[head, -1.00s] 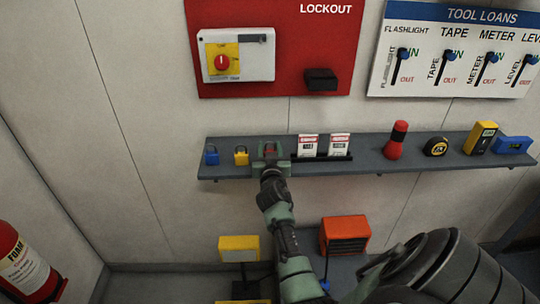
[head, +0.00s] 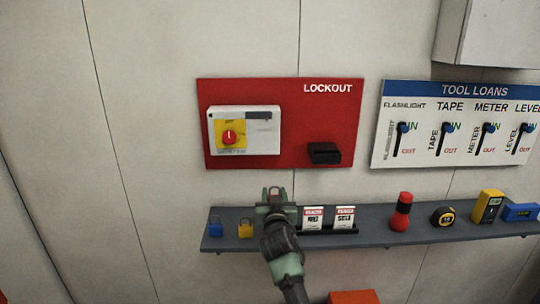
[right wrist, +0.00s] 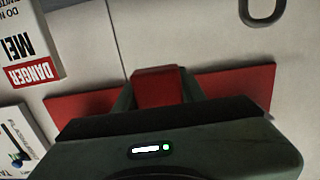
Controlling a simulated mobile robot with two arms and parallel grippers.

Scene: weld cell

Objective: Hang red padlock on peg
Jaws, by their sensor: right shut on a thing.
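In the right wrist view the red padlock's body (right wrist: 157,88) sits between the two fingers of my right gripper (right wrist: 158,98), which is shut on it. In the head view my right gripper (head: 275,200) is in front of the shelf, left of the danger tags, and hides most of the padlock. A grey loop shows at its fingertips. The red LOCKOUT board (head: 290,150) is on the wall above, with a black block (head: 324,153) at its lower right. I cannot make out a peg clearly. My left gripper is not in view.
The grey shelf (head: 375,238) holds a blue padlock (head: 215,228), a yellow padlock (head: 245,229), two danger tags (head: 344,217), a red flashlight (head: 401,212) and other tools. A switch box (head: 262,130) is on the board. The wall left of the board is clear.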

